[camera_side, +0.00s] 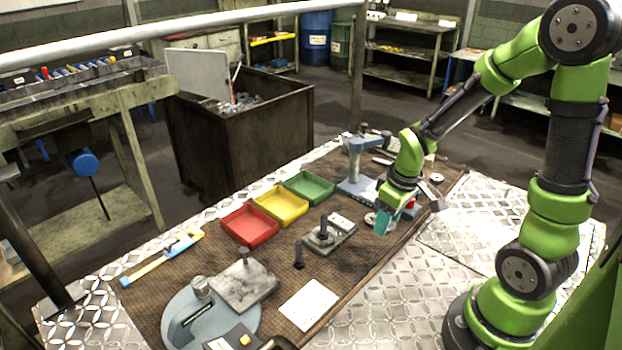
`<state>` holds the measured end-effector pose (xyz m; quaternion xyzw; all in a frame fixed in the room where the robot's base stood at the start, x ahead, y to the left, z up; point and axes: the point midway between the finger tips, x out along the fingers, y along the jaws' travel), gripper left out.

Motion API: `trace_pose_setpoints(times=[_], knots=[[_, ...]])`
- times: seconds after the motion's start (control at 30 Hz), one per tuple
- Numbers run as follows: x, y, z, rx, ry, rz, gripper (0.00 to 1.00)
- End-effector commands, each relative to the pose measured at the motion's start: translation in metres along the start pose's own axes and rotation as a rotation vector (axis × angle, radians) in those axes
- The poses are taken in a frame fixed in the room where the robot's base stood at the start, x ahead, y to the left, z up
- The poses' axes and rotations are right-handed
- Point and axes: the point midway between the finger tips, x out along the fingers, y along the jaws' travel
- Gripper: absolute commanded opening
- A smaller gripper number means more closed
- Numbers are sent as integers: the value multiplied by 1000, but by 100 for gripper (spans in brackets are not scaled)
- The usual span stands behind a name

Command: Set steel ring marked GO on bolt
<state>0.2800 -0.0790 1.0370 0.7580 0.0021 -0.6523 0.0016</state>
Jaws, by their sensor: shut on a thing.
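My gripper (384,220), with teal fingers, points down over the right part of the brown work mat. It is shut on a small piece that the fingers largely hide. A round grey steel ring (370,219) shows at the left edge of the fingers; whether it is the held piece, and any GO mark, cannot be made out. A dark bolt (299,256) stands upright on the mat, left of and nearer than my gripper. Another dark upright bolt (323,229) stands in a grey block fixture (338,238). My gripper is apart from both bolts.
Red (249,238), yellow (280,218) and green (308,198) trays line the mat's far side. A blue-grey gauge stand (355,165) rises behind my gripper.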

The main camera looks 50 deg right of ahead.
Motion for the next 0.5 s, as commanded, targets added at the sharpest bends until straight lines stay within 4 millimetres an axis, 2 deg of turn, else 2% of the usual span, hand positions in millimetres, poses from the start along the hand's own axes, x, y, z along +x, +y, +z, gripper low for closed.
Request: trace_pose_setpoints(times=[0.07, 0.23, 0.4, 0.5], knots=[[0, -10, -3, -35, 4, -4, 9], [-13, -37, -48, -158, 30, -14, 9], [-36, -70, -94, -261, 36, -29, 9], [-49, -84, -112, -294, 32, -35, 9]])
